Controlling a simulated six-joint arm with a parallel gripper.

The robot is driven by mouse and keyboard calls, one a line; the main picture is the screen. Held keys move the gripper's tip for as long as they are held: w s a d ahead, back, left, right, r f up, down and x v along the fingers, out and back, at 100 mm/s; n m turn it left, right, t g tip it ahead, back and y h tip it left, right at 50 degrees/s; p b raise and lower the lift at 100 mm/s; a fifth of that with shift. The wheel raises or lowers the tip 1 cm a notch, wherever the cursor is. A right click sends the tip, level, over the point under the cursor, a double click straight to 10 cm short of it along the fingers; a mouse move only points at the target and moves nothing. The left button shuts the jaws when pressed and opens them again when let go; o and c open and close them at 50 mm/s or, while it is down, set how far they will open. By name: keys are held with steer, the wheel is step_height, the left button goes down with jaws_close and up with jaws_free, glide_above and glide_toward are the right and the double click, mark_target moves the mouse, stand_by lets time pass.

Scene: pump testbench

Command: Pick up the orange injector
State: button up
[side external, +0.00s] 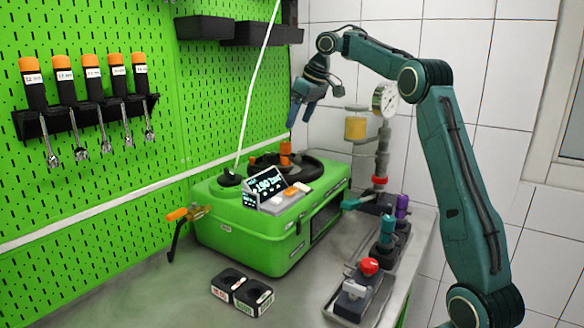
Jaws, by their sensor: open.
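The orange injector (285,153) appears as a small upright orange cylinder on the black round top of the green pump tester (240,233). My gripper (299,118) hangs above it and slightly to the right in the picture, pointing down, with a visible gap between them. The gripper is open and I see nothing held in it. The fingers are small and dark here, so the exact gap between them is hard to see.
A gauge (385,99) with a yellow container (355,124) stands right of the tester. An orange-ended lever (177,214) juts from the tester's left.

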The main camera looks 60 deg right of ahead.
mark_target(290, 143)
steer(key=shift+w+f, duration=0.1)
steer(key=shift+f, duration=0.1)
steer(key=shift+x, duration=4.1)
steer(key=shift+f, duration=0.1)
steer(key=shift+x, duration=2.5)
steer(key=c, duration=1.3)
steer(key=shift+r, duration=4.95)
